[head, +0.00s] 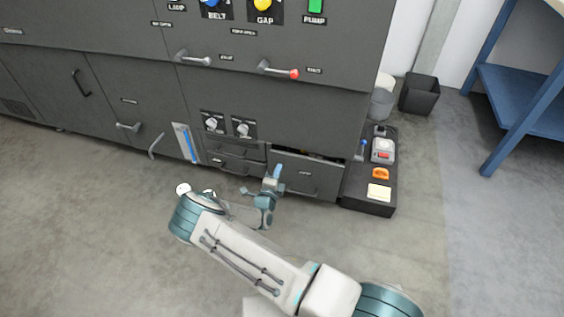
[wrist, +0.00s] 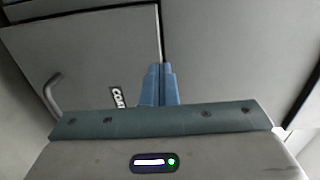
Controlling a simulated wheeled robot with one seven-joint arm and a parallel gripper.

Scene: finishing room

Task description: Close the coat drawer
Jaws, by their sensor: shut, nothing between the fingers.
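The coat drawer (head: 318,179) is a dark grey front low at the right end of the machine. It stands partly out, with a narrow dark opening along its top.
Small drawers (head: 236,158) lie left of the coat drawer, below two knobs. A low black tray (head: 372,207) with small controls stands on the floor at right. A black bin (head: 419,94) and a blue table (head: 520,100) are farther right. The front floor is clear.

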